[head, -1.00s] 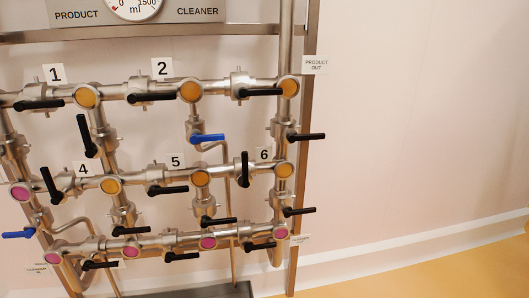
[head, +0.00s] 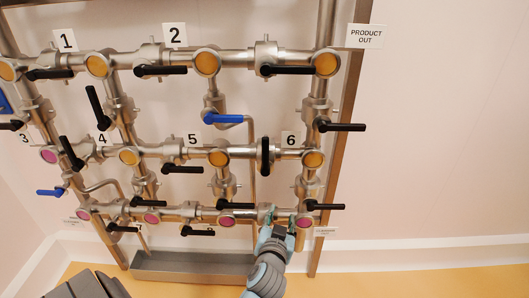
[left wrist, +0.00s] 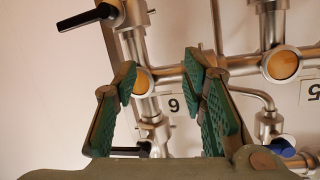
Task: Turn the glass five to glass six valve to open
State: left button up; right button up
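The glass five to glass six valve (head: 265,155) is in the middle row, between glass five (head: 218,155) and glass six (head: 313,159). Its black handle stands upright, across the pipe. My left gripper (head: 278,222) is below that valve in the head view, in front of the bottom row, open and empty. In the left wrist view, which is upside down, the open left gripper (left wrist: 162,105) has its two green-padded fingers either side of the 6 label, with glass six (left wrist: 143,80) between them and glass five (left wrist: 283,65) to the right. The right finger hides the valve there. My right gripper is out of view.
Several black handles crowd the pipes, including one right of glass six's column (head: 342,127). A blue handle (head: 222,118) sticks out above glass five. The frame's upright post (head: 345,150) stands at the right. Bare wall (head: 450,130) lies beyond it.

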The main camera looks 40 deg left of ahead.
aim_at(265, 146)
pick_arm(q)
jog(key=s+a+r+n+t+y, duration=0.1)
jog(key=a+r+n+y, duration=0.1)
jog(key=r, duration=0.5)
jog(key=s+a+r+n+y, duration=0.1)
jog(key=a+r+n+y, duration=0.1)
jog(key=r, duration=0.6)
jog(key=p+x, duration=0.1)
jog(key=x, duration=1.2)
jog(key=shift+w+f, duration=0.1)
jog(key=shift+f, duration=0.05)
jog(key=shift+w+a, duration=0.15)
jog(key=shift+w, duration=0.05)
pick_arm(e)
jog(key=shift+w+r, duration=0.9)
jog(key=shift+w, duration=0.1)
pick_arm(q)
grip_shut()
